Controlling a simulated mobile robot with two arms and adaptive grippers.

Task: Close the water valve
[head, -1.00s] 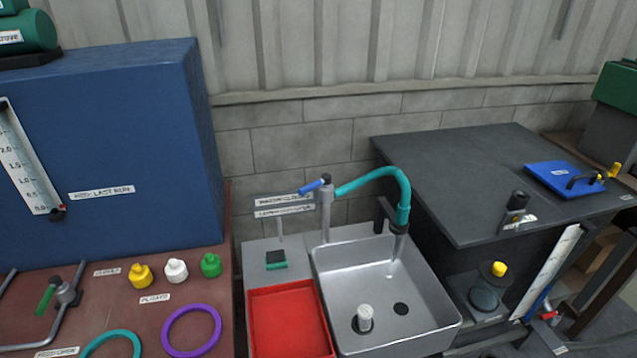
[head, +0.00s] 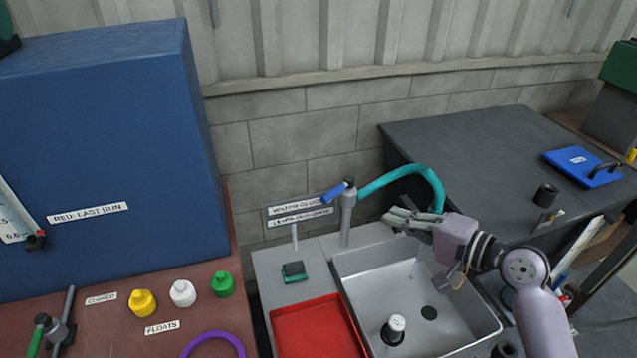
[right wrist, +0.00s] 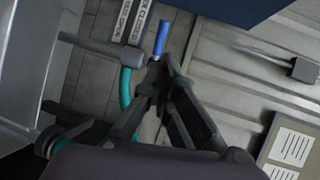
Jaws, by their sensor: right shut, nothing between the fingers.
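The water valve is a blue lever (head: 338,192) on top of a grey post (head: 347,222) behind the sink, with a teal hose (head: 405,176) running from it. The lever points left and slightly down in the head view. A thin pale stream shows above the sink. My right gripper (head: 391,216) is shut and empty above the sink's back edge, to the right of the post and apart from the lever. In the right wrist view the blue lever (right wrist: 161,36) lies just beyond the fingertips (right wrist: 157,68). My left gripper is not in view.
A label plate (head: 298,210) stands behind the lever. The steel sink (head: 375,262) holds a white-topped bottle (head: 396,325). A red tray (head: 312,330) and a green-based block (head: 294,271) lie left of it. A dark bench (head: 470,150) is on the right.

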